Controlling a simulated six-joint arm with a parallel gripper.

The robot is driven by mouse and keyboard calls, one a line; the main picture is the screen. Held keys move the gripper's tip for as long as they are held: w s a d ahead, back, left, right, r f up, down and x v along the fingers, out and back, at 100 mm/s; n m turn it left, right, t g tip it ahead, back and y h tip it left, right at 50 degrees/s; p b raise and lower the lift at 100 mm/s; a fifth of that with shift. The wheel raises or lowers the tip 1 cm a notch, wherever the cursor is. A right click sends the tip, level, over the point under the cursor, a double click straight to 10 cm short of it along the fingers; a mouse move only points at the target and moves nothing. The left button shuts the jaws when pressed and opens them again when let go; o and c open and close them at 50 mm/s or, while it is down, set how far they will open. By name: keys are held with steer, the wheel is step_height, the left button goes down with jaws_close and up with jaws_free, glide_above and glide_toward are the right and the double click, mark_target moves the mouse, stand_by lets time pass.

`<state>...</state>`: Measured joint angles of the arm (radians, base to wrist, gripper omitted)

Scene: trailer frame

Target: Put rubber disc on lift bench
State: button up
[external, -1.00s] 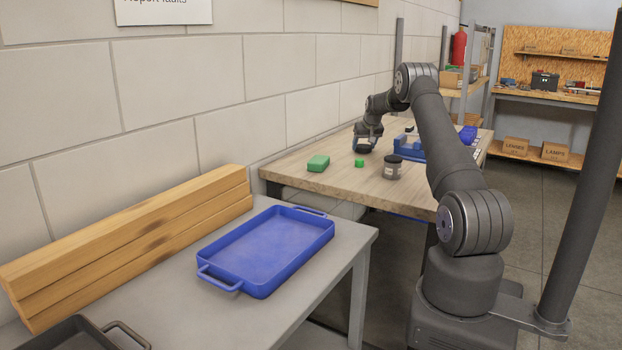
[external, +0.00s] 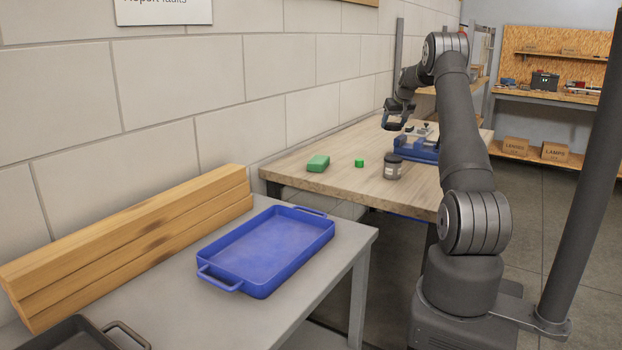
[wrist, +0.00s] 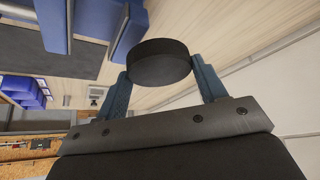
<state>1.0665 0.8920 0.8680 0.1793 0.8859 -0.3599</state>
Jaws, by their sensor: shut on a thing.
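The rubber disc (wrist: 160,62) is a thick black round puck in the wrist view. My gripper (wrist: 160,82) is shut on it, with a blue-grey finger on each side. In the external view my gripper (external: 395,118) hangs above the wooden bench (external: 300,170), near its far wall side, with the dark disc just visible at the fingers. A grey bench (external: 325,270) stands in the foreground, apart from the wooden one. I cannot tell from the pictures which of them is called the lift bench.
A blue vise (external: 415,149), a dark-lidded jar (external: 393,168), a small green cube (external: 359,163) and a green block (external: 318,163) are on the wooden bench. The grey bench carries a blue tray (external: 265,250), stacked timber (external: 130,240) and part of a dark tray (external: 75,335).

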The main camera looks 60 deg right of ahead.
steer(key=shift+r, duration=2.35)
steer(key=shift+w+a+r, duration=0.25)
steer(key=shift+w+a, duration=0.1)
steer(key=shift+w, duration=0.05)
steer(key=w+a+n+t+y, duration=0.1)
steer(key=w+a+n, duration=0.2)
steer(key=w+a, duration=0.75)
steer(key=w+a+n+t+y, duration=0.1)
steer(key=w+a+n, duration=0.1)
steer(key=w+a, duration=0.85)
steer(key=w+a+n+y, duration=0.1)
steer(key=w+a+n, duration=0.1)
steer(key=a, duration=0.8)
steer(key=w+a+n+y, duration=0.1)
steer(key=w+a+n, duration=0.1)
steer(key=a, duration=0.8)
steer(key=n+g+y, duration=0.2)
steer(key=n+y, duration=0.3)
steer(key=n, duration=0.4)
glide_above(140, 308)
steer(key=s+d, duration=0.2)
step_height(140, 308, down, 20)
steer(key=shift+w+d+r, duration=0.1)
steer(key=shift+w+r, duration=0.05)
steer(key=shift+r, duration=0.1)
steer(key=shift+a+f, duration=0.3)
steer(key=shift+f, duration=1.9)
